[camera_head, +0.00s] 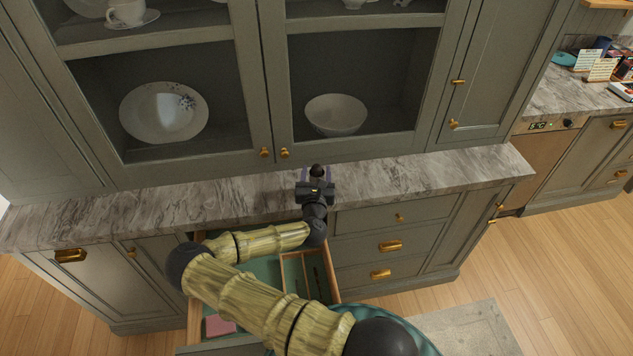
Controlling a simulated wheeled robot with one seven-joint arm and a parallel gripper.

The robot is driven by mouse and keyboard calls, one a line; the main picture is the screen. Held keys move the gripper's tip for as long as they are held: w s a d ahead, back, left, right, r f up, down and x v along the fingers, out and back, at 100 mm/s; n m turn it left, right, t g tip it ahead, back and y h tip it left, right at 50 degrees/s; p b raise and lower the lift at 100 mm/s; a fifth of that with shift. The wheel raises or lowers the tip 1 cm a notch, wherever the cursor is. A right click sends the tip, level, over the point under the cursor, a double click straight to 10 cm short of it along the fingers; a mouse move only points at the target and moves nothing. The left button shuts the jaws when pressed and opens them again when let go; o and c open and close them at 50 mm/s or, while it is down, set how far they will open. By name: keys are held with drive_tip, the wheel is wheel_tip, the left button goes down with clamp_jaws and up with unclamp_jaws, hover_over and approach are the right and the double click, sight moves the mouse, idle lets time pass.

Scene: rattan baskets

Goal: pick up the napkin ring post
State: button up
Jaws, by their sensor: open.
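My gripper (315,174) is above the marble counter, in front of the glass-door cabinet, pointing away from me. Its two fingers are apart. A small dark object with a rounded top (316,170) shows between or just beyond the fingers; it may be the napkin ring post, but it is too small to tell. My gripper hides its lower part, and I cannot tell whether the fingers touch it.
The marble counter (440,178) is clear on both sides. Cabinet doors rise behind it, with a plate (163,112) and a bowl (336,115) inside. Below, an open drawer (197,312) holding a pink item (220,325) sticks out under my arm.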

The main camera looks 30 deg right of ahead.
drive_tip(key=shift+p+x, duration=0.75)
drive_tip(key=shift+x, duration=1.15)
drive_tip(key=shift+r, duration=0.1)
clamp_jaws()
